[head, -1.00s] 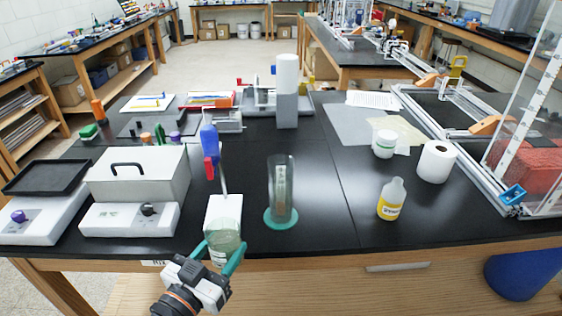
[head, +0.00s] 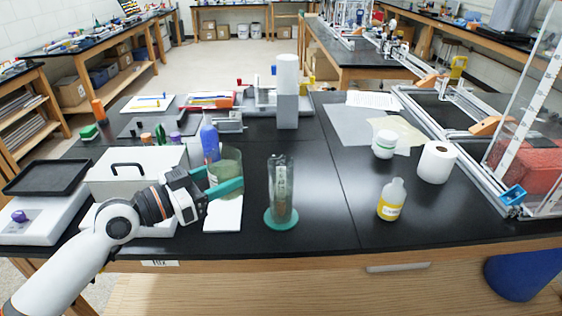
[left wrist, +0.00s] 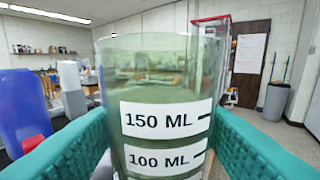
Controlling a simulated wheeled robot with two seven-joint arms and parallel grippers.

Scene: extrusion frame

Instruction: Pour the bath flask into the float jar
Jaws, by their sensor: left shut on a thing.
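The bath flask (head: 229,165) is a clear beaker-like vessel with greenish contents. In the left wrist view the flask (left wrist: 160,90) carries white 150 ML and 100 ML labels. My left gripper (head: 226,188) is shut on it, one teal finger on each side, and holds it about upright above the white pad. The float jar (head: 282,188) is a tall clear cylinder on a round green base, standing just right of the flask and apart from it. Something narrow and pale shows inside the jar. My right gripper is not in view.
A blue bottle (head: 209,140) stands behind the flask; it also shows in the left wrist view (left wrist: 22,105). A white box (head: 125,165) is to the left. A yellow-filled bottle (head: 391,200) is to the right. The black bench between jar and yellow bottle is clear.

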